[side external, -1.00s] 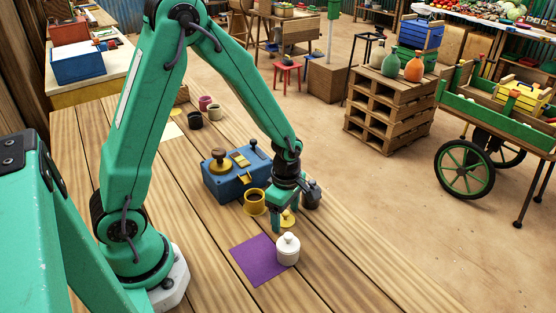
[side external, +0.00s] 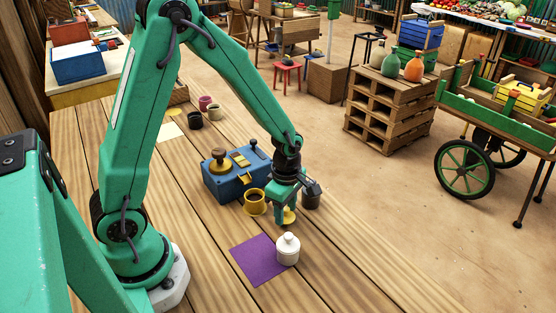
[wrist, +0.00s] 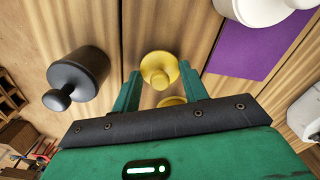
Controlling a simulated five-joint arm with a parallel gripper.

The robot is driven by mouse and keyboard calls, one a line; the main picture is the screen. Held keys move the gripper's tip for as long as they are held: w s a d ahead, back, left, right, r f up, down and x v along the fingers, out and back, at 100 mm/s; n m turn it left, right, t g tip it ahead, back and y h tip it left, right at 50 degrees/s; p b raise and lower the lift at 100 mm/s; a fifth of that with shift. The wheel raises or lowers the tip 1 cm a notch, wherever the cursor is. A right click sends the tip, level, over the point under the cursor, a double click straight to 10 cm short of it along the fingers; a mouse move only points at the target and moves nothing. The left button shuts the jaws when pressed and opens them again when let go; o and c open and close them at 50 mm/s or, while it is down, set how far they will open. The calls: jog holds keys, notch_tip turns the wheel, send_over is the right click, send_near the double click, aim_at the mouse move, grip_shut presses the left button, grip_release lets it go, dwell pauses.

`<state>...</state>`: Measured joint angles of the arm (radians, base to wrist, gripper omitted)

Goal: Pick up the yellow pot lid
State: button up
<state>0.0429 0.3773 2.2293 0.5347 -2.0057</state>
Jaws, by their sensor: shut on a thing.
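The yellow pot lid (wrist: 158,68) is round with a small knob, and it shows between the fingers of my gripper (wrist: 160,88) in the wrist view. In the side view the lid (side external: 289,215) is partly hidden by my gripper (side external: 286,212), which is shut on it. They are low over the table, behind the white pot; a gap under the lid is hard to make out.
A white lidded pot (side external: 288,250) stands at the purple cloth (side external: 258,260). A dark pot (side external: 311,198) is just right of my gripper. The front right tabletop is clear.

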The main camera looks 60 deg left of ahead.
aim_at(286, 209)
notch_tip(286, 209, up, 3)
jog(key=shift+d+r, duration=0.1)
jog(key=shift+d, duration=0.05)
jog(key=s+d+r, duration=0.2)
jog(key=d, duration=0.1)
jog(key=s+d+r, duration=0.2)
jog(key=d, duration=0.1)
jog(key=s+d+r, duration=0.2)
jog(key=d, duration=0.1)
jog(key=shift+s+d+r, duration=0.2)
jog(key=shift+d+r, duration=0.05)
dwell(0.4)
jog(key=shift+w+a, duration=0.35)
jog(key=shift+a, duration=0.45)
jog(key=w+a+n, duration=0.1)
jog(key=a+n, duration=0.2)
jog(key=a, duration=1.3)
jog(key=shift+w+a+r, duration=0.3)
jog(key=shift+w+r, duration=0.05)
jog(key=shift+r, duration=0.05)
jog(key=shift+f, duration=0.15)
jog(key=shift+f, duration=3.05)
